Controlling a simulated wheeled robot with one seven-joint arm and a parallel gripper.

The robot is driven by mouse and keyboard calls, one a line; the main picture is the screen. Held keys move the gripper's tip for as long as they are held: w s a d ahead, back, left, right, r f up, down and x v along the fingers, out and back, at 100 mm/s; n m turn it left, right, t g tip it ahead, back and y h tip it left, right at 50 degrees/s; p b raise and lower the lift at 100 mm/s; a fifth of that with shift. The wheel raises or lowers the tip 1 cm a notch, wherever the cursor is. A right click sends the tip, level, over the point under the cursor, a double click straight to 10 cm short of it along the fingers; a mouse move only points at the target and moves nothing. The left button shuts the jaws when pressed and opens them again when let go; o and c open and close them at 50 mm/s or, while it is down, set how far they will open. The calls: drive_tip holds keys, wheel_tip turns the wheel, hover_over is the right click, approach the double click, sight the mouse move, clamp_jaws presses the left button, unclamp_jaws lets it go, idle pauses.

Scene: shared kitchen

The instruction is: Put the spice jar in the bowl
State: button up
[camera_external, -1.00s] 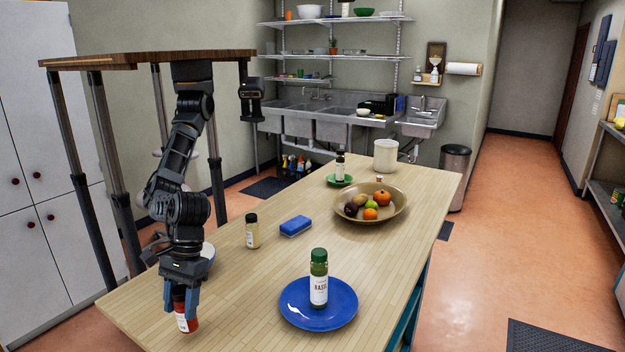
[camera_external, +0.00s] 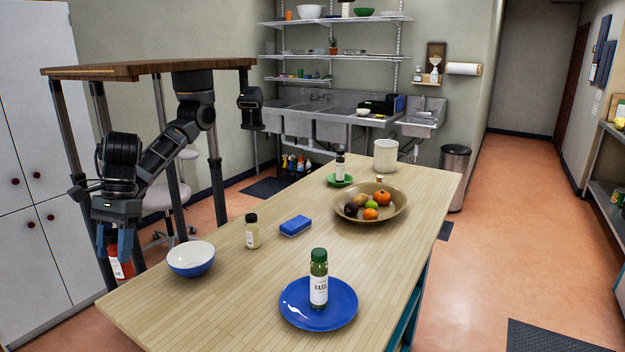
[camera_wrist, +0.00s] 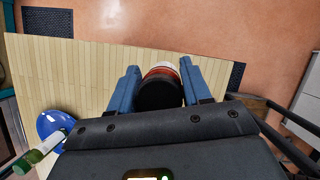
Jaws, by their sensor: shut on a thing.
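My gripper (camera_external: 112,248) is shut on a red spice jar (camera_external: 121,268) with a white label, held in the air at the left, outside the table's left edge in the external view. In the wrist view the jar (camera_wrist: 161,72) sits between the two blue fingers, its black cap (camera_wrist: 159,94) towards the camera. A small bowl (camera_external: 190,264), white inside and blue outside, stands upright on the table, to the right of the jar in the external view. It cannot be made out in the wrist view.
On the wooden table (camera_external: 235,290) stand a pale-yellow jar (camera_external: 252,234), a blue sponge (camera_external: 295,226), a blue plate (camera_external: 340,318) bearing a green basil jar (camera_external: 319,280), a brown fruit bowl (camera_external: 350,214), a green saucer (camera_external: 346,182) with a jar, and a white canister (camera_external: 385,155).

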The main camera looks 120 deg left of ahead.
sight(189, 247)
drive_tip(key=s+a+f+n+t+y+b, duration=0.1)
drive_tip(key=s+a+n+b, duration=0.15)
drive_tip(key=s+a, duration=0.5)
drive_tip(key=s+a+f+n+t+b, duration=0.1)
drive_tip(key=s+a+f+n+b, duration=0.15)
drive_tip(key=s+a, duration=0.5)
drive_tip(key=shift+w+a+f+p, duration=0.15)
drive_tip(key=shift+w+a+f, duration=0.9)
drive_tip(key=shift+w+f, duration=0.65)
drive_tip(key=shift+w+a+f+p, duration=0.15)
drive_tip(key=shift+w+a+f, duration=0.9)
drive_tip(key=shift+w+f, duration=0.65)
drive_tip(key=shift+w+a+f+p, duration=0.15)
drive_tip(key=shift+w+a+f, duration=0.9)
drive_tip(key=shift+w+f, duration=0.65)
drive_tip(key=shift+f, duration=0.2)
drive_tip(key=o, duration=1.2)
drive_tip(key=shift+r, duration=0.1)
drive_tip(key=shift+c, duration=0.2)
drive_tip(key=shift+r, duration=0.1)
